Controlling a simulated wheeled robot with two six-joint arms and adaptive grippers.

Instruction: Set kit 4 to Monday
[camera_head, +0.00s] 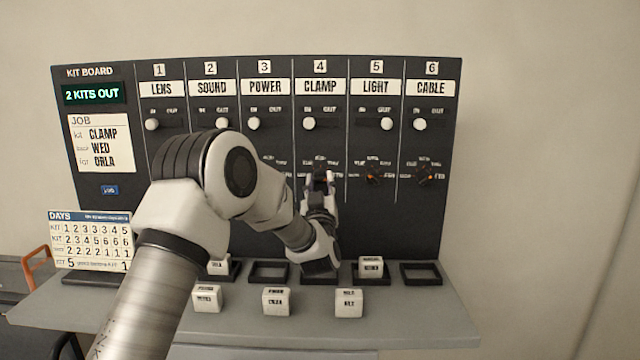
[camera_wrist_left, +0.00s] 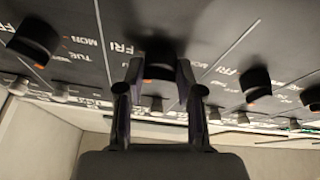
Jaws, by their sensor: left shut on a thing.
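The kit board (camera_head: 453,110) stands upright with numbered columns, and column 4 is labelled CLAMP (camera_head: 320,87). My left gripper (camera_head: 320,180) is at the day dial of column 4. In the left wrist view its two fingers (camera_wrist_left: 158,80) are shut on the black dial knob (camera_wrist_left: 160,50), one on each side. An orange mark shows on the knob. FRI is legible to the left of the knob. The fingers hide part of the dial, so I cannot tell which day it points to. My right gripper is not in view.
Neighbouring dials for LIGHT (camera_head: 374,174) and CABLE (camera_head: 426,175) are close on the right. The CLAMP slider (camera_head: 308,123) sits at IN above the dial. The job card (camera_head: 101,143) reads CLAMP, WED, ORLA. Labelled blocks (camera_head: 276,301) stand on the grey shelf (camera_head: 420,325) below.

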